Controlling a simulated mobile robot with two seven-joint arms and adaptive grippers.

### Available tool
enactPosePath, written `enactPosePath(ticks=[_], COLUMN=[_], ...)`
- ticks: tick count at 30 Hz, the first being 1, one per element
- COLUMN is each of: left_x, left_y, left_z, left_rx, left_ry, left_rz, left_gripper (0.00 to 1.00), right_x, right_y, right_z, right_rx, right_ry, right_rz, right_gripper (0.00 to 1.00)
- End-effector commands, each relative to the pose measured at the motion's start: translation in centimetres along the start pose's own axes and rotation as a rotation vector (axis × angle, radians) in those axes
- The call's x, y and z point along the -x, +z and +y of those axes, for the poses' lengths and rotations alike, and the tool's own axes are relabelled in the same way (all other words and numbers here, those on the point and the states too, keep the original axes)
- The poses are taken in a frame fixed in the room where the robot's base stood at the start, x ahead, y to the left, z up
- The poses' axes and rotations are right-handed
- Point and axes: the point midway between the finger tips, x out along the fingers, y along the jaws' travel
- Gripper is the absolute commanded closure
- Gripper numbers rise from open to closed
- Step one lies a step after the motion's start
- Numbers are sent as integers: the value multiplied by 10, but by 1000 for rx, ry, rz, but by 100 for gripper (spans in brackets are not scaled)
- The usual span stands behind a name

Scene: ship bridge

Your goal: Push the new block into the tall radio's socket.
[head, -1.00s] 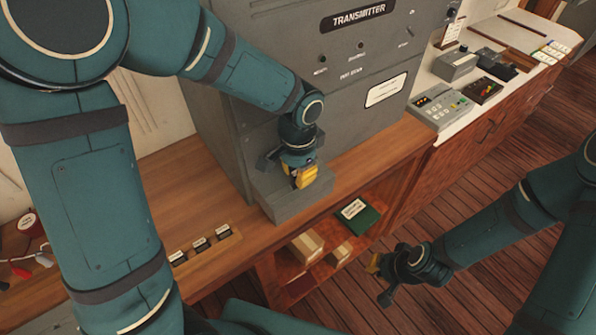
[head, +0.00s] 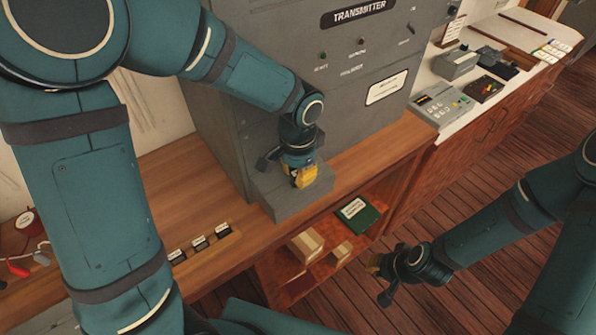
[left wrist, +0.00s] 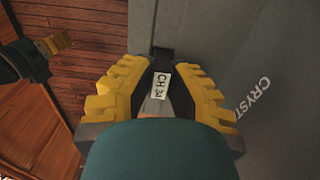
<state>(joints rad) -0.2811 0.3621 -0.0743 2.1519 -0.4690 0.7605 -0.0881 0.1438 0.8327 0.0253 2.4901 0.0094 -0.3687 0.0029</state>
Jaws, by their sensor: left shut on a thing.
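The tall grey radio (head: 335,100), marked TRANSMITTER, stands on the wooden counter. A grey ledge (head: 290,206) juts from its lower front. My left gripper (head: 304,178) is over this ledge. In the left wrist view, my left gripper (left wrist: 160,78) is shut on a dark block (left wrist: 161,82) with a white label that seems to begin with CH. The block is at the grey surface marked CRYST. The socket is hidden behind the block and fingers, so I cannot tell how deep the block sits. My right gripper (head: 376,278) hangs in front of the shelf, apart from everything; its fingers are unclear.
Several labelled dark blocks (head: 199,242) sit in a row on the counter, left of the ledge. The open shelf below holds cartons (head: 306,245) and a green book (head: 357,212). A side desk with small devices (head: 441,106) stands at right. The floor at right is clear.

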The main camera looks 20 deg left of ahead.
Motion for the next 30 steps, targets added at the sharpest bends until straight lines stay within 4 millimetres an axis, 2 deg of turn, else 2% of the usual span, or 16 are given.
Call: enactPosePath(ticks=[30], left_x=[-6], left_y=[0], left_z=[0], left_rx=[0], left_ry=[0], left_rz=[0], left_gripper=[100], right_x=[-6], right_y=[1], right_z=[2], right_rx=[0], right_ry=[1], right_rz=[0], right_gripper=[100])
